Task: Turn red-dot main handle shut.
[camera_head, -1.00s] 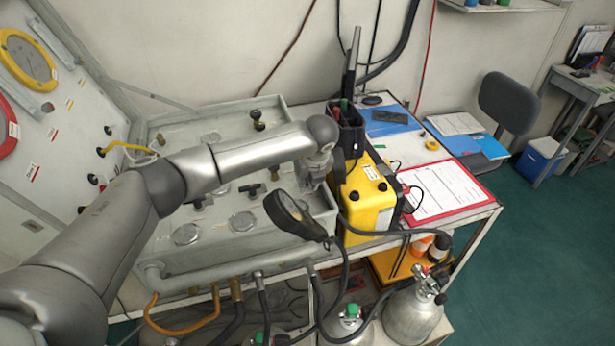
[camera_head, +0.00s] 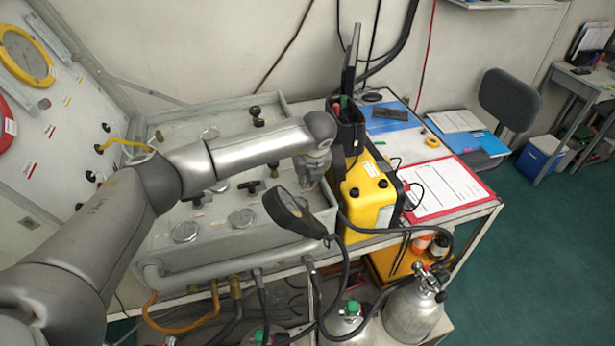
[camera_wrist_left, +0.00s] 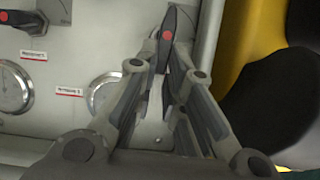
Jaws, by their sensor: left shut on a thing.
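The red-dot main handle (camera_wrist_left: 168,35) is a dark lever with a red dot, at the top middle of the left wrist view. It points roughly up the picture there. My left gripper (camera_wrist_left: 166,58) has one finger on each side of it and is shut on it. In the head view my left gripper (camera_head: 312,178) points down at the right end of the grey air panel (camera_head: 165,265), and the handle is hidden or too small to make out. My right gripper is not in view.
A yellow case (camera_head: 365,200) is close on the right. Other black T-handles (camera_head: 252,186) and dial gauges (camera_head: 241,218) are on the panel to the left. Hoses hang along the front edge.

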